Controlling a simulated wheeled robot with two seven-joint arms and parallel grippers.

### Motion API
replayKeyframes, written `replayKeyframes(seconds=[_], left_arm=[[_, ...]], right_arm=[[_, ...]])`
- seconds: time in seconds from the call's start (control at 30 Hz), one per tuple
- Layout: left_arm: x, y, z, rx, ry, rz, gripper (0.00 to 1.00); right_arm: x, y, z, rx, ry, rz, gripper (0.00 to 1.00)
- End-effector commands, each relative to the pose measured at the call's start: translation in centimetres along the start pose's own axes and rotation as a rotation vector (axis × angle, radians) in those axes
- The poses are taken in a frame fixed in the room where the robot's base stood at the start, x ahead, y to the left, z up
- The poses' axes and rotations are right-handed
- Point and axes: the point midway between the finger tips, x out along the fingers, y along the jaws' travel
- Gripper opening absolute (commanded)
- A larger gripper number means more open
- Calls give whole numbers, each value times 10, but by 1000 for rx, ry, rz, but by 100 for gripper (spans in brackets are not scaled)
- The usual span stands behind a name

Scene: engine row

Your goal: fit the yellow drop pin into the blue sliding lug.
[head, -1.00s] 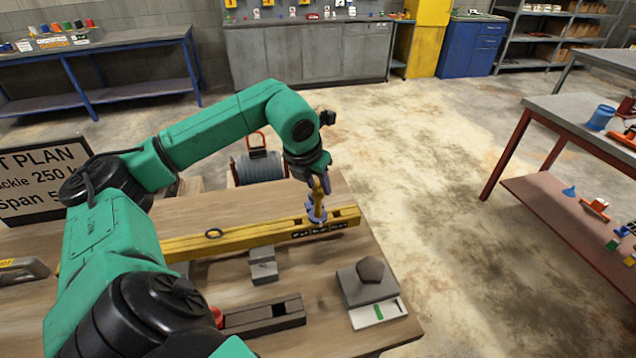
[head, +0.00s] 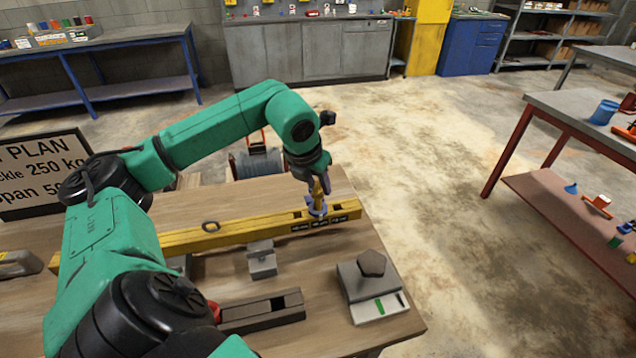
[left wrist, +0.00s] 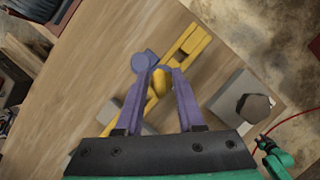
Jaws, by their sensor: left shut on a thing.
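The yellow drop pin (head: 319,187) is upright in my left gripper (head: 321,180), just above the blue sliding lug. The left wrist view shows the pin's yellow top (left wrist: 160,81) between the two purple-grey fingers of my left gripper (left wrist: 161,72). The blue sliding lug (head: 316,208) is at the yellow beam (head: 225,232), near its right end. A blue round part of it shows in the left wrist view (left wrist: 140,62). The pin's lower end is hidden, so I cannot tell whether it is in the lug. My right gripper is not seen.
A dark slotted block (head: 262,311) lies in front. A grey device with a dark lump (head: 372,263) stands near the right table edge. A sign (head: 42,170) stands at left.

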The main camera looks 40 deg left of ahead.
Motion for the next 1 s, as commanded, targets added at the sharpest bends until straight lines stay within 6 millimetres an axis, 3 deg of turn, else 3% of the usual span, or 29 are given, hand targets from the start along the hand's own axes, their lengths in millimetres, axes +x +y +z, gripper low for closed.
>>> replayKeyframes(seconds=[0.8,0.83,0.9,1.0], left_arm=[[20,0,-8,0,-1,0,0],[19,0,-8,0,-1,0,49],[19,0,-8,0,0,1,72],[19,0,-8,0,0,1,72]], right_arm=[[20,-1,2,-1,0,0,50],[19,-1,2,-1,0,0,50],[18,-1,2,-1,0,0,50],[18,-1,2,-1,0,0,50]])
